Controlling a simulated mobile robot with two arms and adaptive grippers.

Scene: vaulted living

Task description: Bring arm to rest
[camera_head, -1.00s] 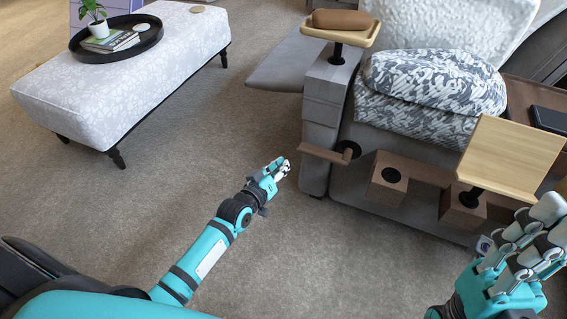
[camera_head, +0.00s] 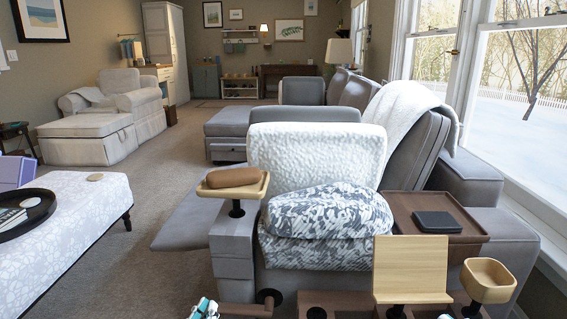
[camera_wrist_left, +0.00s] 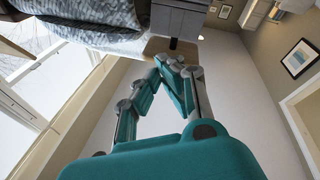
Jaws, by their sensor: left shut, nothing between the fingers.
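My left gripper (camera_head: 204,310) shows only as a small teal and white tip at the bottom edge of the head view, left of the grey armrest. In the left wrist view its teal and grey fingers (camera_wrist_left: 172,62) come together at the tips with nothing held between them. The rest of my left arm is below the head view.
A grey sofa has a patterned cushion (camera_head: 326,212) and wooden trays on stands, one holding a brown roll (camera_head: 233,177). A dark tablet (camera_head: 437,222) lies on a brown tray. A white ottoman (camera_head: 95,205) stands left, with carpet (camera_head: 160,200) between.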

